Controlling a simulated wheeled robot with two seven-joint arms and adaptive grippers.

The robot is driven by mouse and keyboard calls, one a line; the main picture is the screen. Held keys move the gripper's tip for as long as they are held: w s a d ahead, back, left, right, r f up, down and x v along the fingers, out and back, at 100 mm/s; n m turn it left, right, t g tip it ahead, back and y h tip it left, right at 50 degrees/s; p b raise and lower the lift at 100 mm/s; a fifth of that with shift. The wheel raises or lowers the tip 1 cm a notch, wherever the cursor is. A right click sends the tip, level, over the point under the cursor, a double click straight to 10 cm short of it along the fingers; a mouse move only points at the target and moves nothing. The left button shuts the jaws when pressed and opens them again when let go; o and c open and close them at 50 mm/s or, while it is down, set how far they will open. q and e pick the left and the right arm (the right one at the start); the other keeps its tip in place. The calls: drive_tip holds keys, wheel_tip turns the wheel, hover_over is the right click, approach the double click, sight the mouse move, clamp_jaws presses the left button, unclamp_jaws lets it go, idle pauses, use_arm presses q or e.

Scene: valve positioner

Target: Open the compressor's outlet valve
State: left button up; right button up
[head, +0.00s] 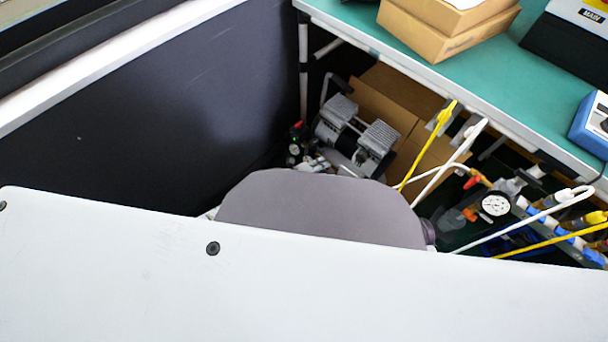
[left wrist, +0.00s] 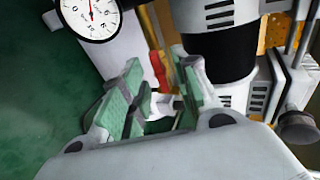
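The compressor (head: 376,145) stands on the floor under the green workbench, grey with ribbed heads. A small red part (head: 298,125) and a small gauge (head: 294,150) show at its left side. In the left wrist view, the compressor's black and light-grey body (left wrist: 215,55) is close by. My left gripper (left wrist: 162,82) is open there, its green-padded fingers apart. A red handle (left wrist: 158,70) and a pale metal fitting show between or just beyond the fingers; I cannot tell whether they touch. My grey and white arm parts hide the gripper in the head view. My right gripper is not seen.
A white round gauge (left wrist: 90,15) sits near the left finger. The green workbench (head: 400,40) overhangs the compressor, with cardboard boxes (head: 440,35) on it. Yellow and white hoses (head: 440,180) and a second gauge (head: 495,204) are right. A dark panel (head: 160,110) stands left.

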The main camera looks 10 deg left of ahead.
use_arm(q)
drive_tip(key=v, duration=1.1)
idle(0.6)
drive_tip(key=shift+a+f, duration=0.1)
drive_tip(key=shift+a, duration=0.1)
idle(0.3)
